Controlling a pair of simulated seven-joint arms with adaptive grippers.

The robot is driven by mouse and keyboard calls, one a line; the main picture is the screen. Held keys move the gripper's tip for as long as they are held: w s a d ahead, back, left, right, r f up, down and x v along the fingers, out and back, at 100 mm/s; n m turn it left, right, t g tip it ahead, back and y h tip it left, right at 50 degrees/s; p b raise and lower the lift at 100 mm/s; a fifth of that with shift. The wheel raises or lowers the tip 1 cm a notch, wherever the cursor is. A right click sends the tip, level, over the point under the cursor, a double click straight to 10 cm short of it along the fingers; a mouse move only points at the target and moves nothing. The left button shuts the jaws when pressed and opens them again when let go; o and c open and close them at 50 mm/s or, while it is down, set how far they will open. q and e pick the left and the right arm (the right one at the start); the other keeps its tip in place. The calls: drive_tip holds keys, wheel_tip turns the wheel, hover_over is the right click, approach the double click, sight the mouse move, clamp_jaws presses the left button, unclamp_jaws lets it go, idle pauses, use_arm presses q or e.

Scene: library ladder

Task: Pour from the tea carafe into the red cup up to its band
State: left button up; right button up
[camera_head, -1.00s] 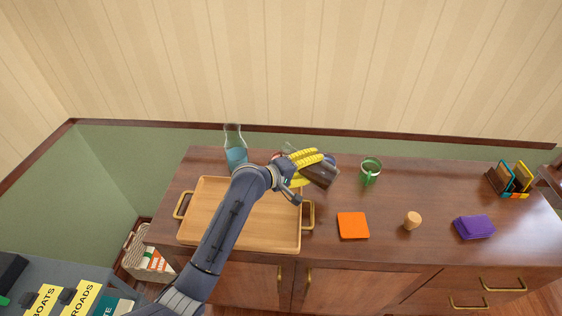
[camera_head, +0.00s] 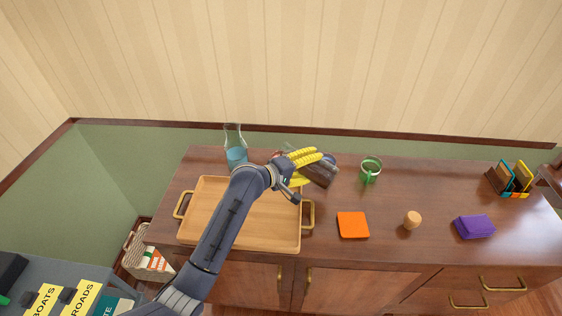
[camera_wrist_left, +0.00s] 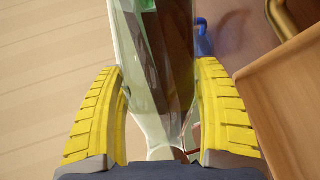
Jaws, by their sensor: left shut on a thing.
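The tea carafe (camera_head: 318,174) is clear glass with dark brown liquid. It is tilted in my left gripper (camera_head: 303,168), which has yellow fingers and is shut on it. In the left wrist view the carafe (camera_wrist_left: 168,60) lies between the two yellow fingers, with the brown liquid along its right side. I cannot tell whether any liquid is flowing. My right gripper is not in view.
A wooden tray (camera_head: 215,235) with brass handles lies under my left arm. A carafe with blue liquid (camera_head: 236,156) stands behind it. A green cup (camera_head: 370,171) stands to the right. An orange square (camera_head: 353,225), a cork-coloured piece (camera_head: 412,220) and a purple block (camera_head: 474,227) lie in front.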

use_arm(q)
drive_tip(key=shift+r, duration=0.15)
idle(1.2)
drive_tip(key=shift+s+d+r+m+y, duration=0.25)
drive_tip(key=shift+d+r+m+y, duration=0.3)
drive_tip(key=shift+m, duration=0.35)
drive_tip(key=shift+a+t, duration=0.2)
drive_tip(key=shift+t, duration=0.1)
drive_tip(key=shift+r+y, duration=0.25)
drive_tip(key=shift+r, duration=0.15)
drive_tip(key=shift+w+a+r+m+t+y, duration=0.25)
drive_tip(key=shift+r+m+y, duration=0.25)
drive_tip(key=shift+m, duration=0.3)
drive_tip(key=shift+w+a+r+m+t+y+b, duration=0.15)
drive_tip(key=shift+a+r+m+t+y+b, duration=0.1)
drive_tip(key=shift+m+y, duration=0.25)
drive_tip(key=shift+w+a+r+m+t+y+b, duration=0.1)
drive_tip(key=shift+w+a+r+m+t+y, duration=0.15)
drive_tip(key=shift+m, duration=0.35)
drive_tip(key=shift+s+d+r+m+t+y, duration=0.1)
drive_tip(key=shift+s+d+m+t+y, duration=0.2)
drive_tip(key=shift+m+y, duration=0.2)
drive_tip(key=shift+m+t+y, duration=0.25)
drive_tip(key=shift+m+y, duration=0.1)
drive_tip(key=shift+m, duration=0.25)
drive_tip(key=shift+f+m+t+y+b, duration=0.45)
drive_tip(key=shift+m+t+y+b, duration=0.25)
drive_tip(key=shift+m+b, duration=0.35)
